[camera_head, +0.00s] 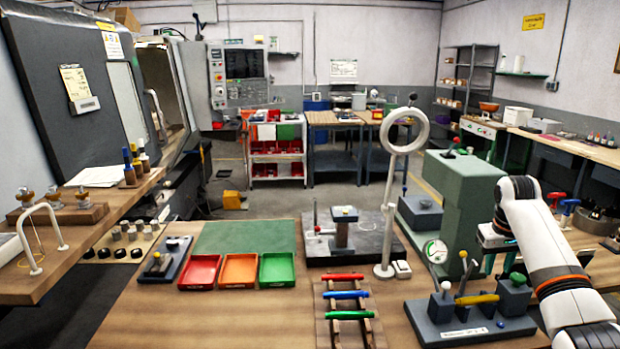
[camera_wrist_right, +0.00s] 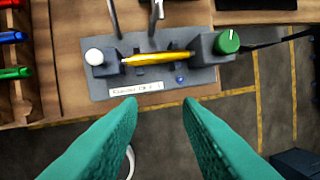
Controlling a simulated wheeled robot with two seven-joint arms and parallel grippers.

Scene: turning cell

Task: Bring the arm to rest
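My right arm (camera_head: 550,250) comes in from the lower right of the head view and bends down at its wrist. My right gripper (camera_head: 489,264) is partly hidden there, above the right part of the bench. In the right wrist view its two teal fingers (camera_wrist_right: 160,101) are spread apart with nothing between them. Beyond the fingertips is a grey fixture (camera_wrist_right: 150,82) with a yellow rod (camera_wrist_right: 157,57) lying across its supports. The fixture also shows in the head view (camera_head: 470,328), apart from the gripper. My left gripper is not in view.
A green press-like machine (camera_head: 462,205) stands close to my right wrist. A wooden rack (camera_head: 347,300) holds red, blue and green rods. Red (camera_head: 200,271), orange (camera_head: 239,270) and green (camera_head: 277,269) trays sit left.

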